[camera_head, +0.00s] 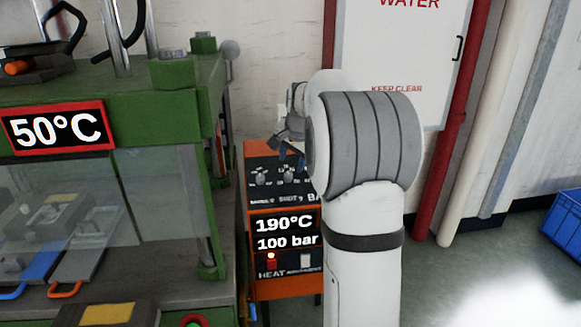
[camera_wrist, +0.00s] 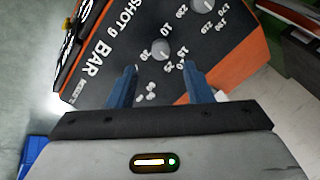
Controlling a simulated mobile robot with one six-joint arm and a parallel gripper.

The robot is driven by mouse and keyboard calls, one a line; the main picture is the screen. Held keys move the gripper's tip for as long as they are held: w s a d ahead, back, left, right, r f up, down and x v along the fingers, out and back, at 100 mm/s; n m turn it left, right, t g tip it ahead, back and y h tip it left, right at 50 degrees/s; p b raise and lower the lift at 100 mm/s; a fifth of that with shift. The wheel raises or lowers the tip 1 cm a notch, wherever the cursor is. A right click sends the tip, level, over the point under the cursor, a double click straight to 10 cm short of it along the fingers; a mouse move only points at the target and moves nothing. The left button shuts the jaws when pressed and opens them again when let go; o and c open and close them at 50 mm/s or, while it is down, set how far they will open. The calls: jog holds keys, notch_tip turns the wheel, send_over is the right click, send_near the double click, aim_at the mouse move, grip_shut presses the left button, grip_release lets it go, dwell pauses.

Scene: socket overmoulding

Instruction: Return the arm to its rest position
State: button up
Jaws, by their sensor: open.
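My gripper (camera_wrist: 160,88) shows in the wrist view with its two blue fingers apart and nothing between them. Beyond the fingers is the dark control panel (camera_wrist: 150,45) with knobs and number scales. In the head view my gripper (camera_head: 290,135) is small and partly hidden behind my white and grey arm. It is over the top of the orange control unit (camera_head: 252,228), close to its knobs (camera_head: 272,177). I cannot tell whether a finger touches a knob. The unit's display (camera_head: 287,234) reads 190°C and 100 bar.
A green press (camera_head: 175,110) with a 50°C sign (camera_head: 58,128) stands at the left, close to the control unit. A red pipe (camera_head: 455,150) and a white door panel (camera_head: 395,50) are behind my arm. A blue crate (camera_head: 567,225) is on the floor at the right.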

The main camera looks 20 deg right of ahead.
jog(key=shift+s+r, duration=0.25)
jog(key=shift+r, duration=0.25)
